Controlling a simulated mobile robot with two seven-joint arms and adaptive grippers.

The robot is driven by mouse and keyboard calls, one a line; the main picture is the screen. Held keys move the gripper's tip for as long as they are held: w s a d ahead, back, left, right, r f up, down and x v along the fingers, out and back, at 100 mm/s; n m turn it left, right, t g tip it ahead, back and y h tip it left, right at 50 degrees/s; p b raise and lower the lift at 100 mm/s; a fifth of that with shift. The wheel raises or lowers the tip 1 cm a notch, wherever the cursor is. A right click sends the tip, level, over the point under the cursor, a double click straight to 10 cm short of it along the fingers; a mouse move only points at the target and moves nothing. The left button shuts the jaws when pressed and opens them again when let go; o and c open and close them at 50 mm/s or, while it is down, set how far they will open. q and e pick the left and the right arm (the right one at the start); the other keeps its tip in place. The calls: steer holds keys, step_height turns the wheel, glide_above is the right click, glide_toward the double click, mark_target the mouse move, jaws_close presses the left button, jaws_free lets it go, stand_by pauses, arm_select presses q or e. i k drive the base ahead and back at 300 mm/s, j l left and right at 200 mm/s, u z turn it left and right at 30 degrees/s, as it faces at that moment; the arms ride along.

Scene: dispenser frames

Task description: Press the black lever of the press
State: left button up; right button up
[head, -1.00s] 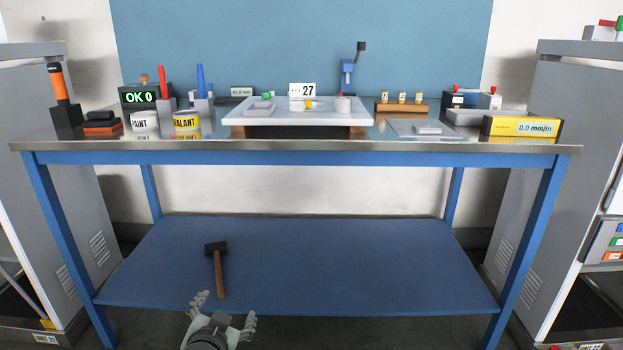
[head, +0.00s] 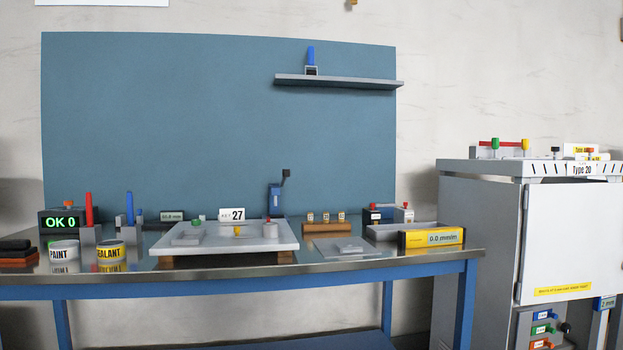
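The press is most likely the small blue upright device (head: 275,200) at the back of the workbench, right of the "27" sign. A black lever (head: 286,175) sticks up from its top right, ending in a dark knob. The press stands behind the white board, and its foot is partly hidden by it. Neither of my grippers shows in the head view now.
Paint (head: 63,251) and sealant (head: 110,251) cans stand left. A yellow level display (head: 432,238) is at right. A grey cabinet (head: 480,230) stands right of the bench.

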mark_target(286, 173)
steer(key=i+j+z, duration=0.1)
steer(key=j+z, duration=1.1)
steer(key=j, duration=1.2)
steer(key=k+j, duration=0.15)
steer(key=j, duration=0.2)
steer(key=j+z, duration=0.1)
steer(key=j, duration=0.3)
